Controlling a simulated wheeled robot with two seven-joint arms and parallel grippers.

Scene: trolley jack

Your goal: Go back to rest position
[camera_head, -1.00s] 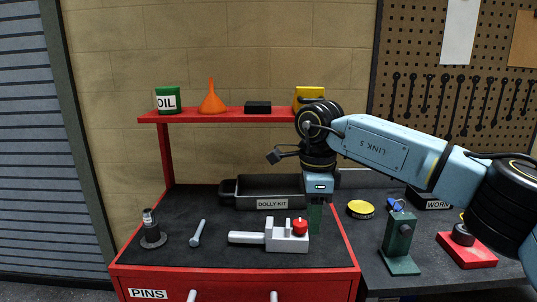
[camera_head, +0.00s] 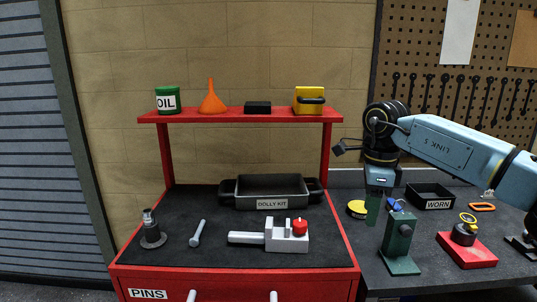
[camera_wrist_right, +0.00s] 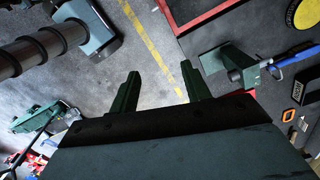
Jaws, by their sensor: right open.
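My right gripper (camera_head: 373,207) points down above the grey bench, right of the red cart and just left of a green stand (camera_head: 399,240). In the right wrist view, its two green fingers (camera_wrist_right: 158,92) are apart with nothing between them, and grey floor with a yellow line shows beyond. My right arm comes in from the right of the head view. My left gripper is not in the head view.
The bench (camera_head: 437,281) holds a yellow tin (camera_head: 357,209), a WORN tray (camera_head: 430,204) and a red-based part (camera_head: 467,253).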

